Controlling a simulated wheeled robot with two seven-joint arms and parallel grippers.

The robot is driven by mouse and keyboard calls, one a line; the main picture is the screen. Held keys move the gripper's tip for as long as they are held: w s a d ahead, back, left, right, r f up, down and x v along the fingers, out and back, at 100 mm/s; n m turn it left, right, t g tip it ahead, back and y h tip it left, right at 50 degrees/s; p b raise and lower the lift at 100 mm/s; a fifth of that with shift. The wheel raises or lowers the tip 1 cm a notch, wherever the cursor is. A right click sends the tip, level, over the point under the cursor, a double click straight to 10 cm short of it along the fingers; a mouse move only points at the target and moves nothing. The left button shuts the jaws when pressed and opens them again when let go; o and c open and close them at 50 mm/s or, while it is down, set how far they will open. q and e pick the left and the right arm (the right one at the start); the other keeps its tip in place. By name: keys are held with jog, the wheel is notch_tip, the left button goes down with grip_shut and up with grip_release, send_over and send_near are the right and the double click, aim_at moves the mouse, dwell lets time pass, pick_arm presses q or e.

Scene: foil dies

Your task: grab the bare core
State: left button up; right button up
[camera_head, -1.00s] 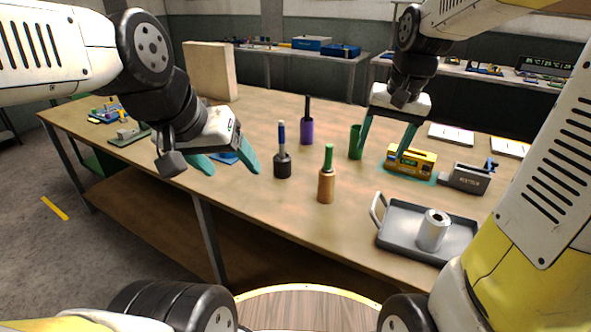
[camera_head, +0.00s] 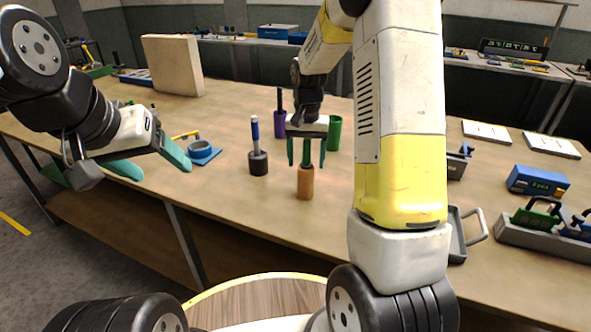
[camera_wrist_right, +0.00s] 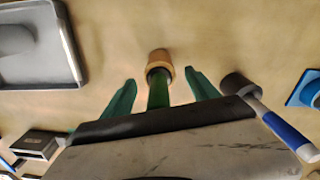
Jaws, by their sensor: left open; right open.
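The bare core is not marked; a tan cylinder (camera_head: 306,184) with a green handle (camera_head: 307,152) stands upright on the table under my right gripper. My right gripper (camera_head: 306,165) points down, open, its teal fingers on either side of the green handle. The right wrist view shows the handle (camera_wrist_right: 158,92) between the two fingers, with gaps, and the tan cylinder (camera_wrist_right: 159,60) beyond the fingertips. My left gripper (camera_head: 164,170) is open and empty above the table's left part.
A black cylinder with a blue-and-white handle (camera_head: 258,162) stands just left, a purple one (camera_head: 280,122) and a green cup (camera_head: 334,133) behind. A blue ring holder (camera_head: 203,152) lies further left. A grey tray (camera_head: 455,240) is partly hidden by my right arm.

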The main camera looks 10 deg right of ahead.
jog(key=shift+f, duration=0.9)
grip_shut()
jog(key=shift+r, duration=0.2)
